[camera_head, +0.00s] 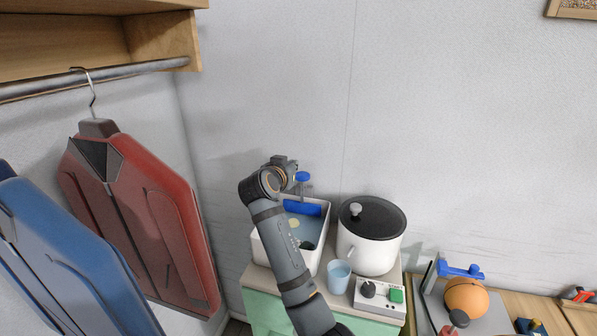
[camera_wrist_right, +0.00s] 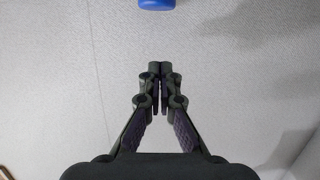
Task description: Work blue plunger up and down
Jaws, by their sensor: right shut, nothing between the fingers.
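The blue plunger (camera_head: 302,176) stands upright in the white washtub basin (camera_head: 265,247), its round knob above the rim and a pale stem below it. A blue end, probably its knob, shows at the top edge of the right wrist view (camera_wrist_right: 157,4). My right gripper (camera_head: 291,164) is at the basin's back, just left of the knob and close to it in the head view. Its fingertips (camera_wrist_right: 161,70) are closed together with nothing between them, apart from the blue piece. My right arm hides part of the basin. My left gripper is not in view.
A blue block (camera_head: 302,208) and a pale yellow piece (camera_head: 294,223) are in the basin. A white pot with a dark lid (camera_head: 372,215), a blue cup (camera_head: 339,277) and a control box (camera_head: 380,295) stand right of it. The wall is close behind.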

